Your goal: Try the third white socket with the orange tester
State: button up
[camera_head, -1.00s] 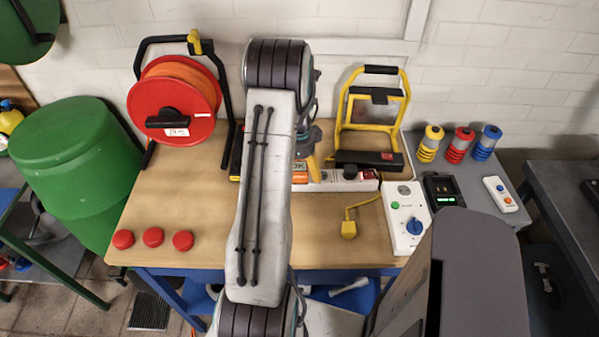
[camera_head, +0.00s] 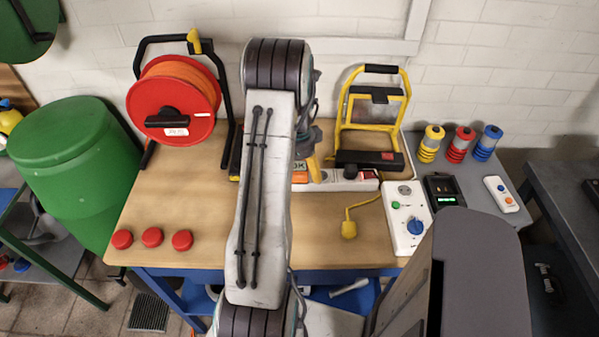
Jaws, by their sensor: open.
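A white socket strip (camera_head: 340,184) lies across the back of the wooden bench, its left part hidden by my arm. A small orange block with dark lettering that reads "OK" (camera_head: 300,167), seemingly the orange tester, shows at the strip's left, mostly hidden. My gripper (camera_head: 309,165) is just right of my arm link, over the strip and beside the orange block. One yellow finger shows; the other is hidden. It is open. I cannot tell whether it touches the block. The separate sockets are too small and covered to count.
A red cable reel (camera_head: 175,100) stands back left; a yellow work lamp (camera_head: 372,115) stands behind the strip. A white box with a blue knob (camera_head: 407,218), a yellow plug (camera_head: 349,229) and a black charger (camera_head: 443,190) are right. Red caps (camera_head: 152,237) lie front left.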

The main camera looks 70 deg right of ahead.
jog(key=shift+c, duration=0.5)
jog(key=c, duration=1)
jog(key=o, duration=0.9)
jog(key=shift+r, duration=0.15)
notch_tip(320, 180, up, 12)
jog(key=shift+n, duration=0.3)
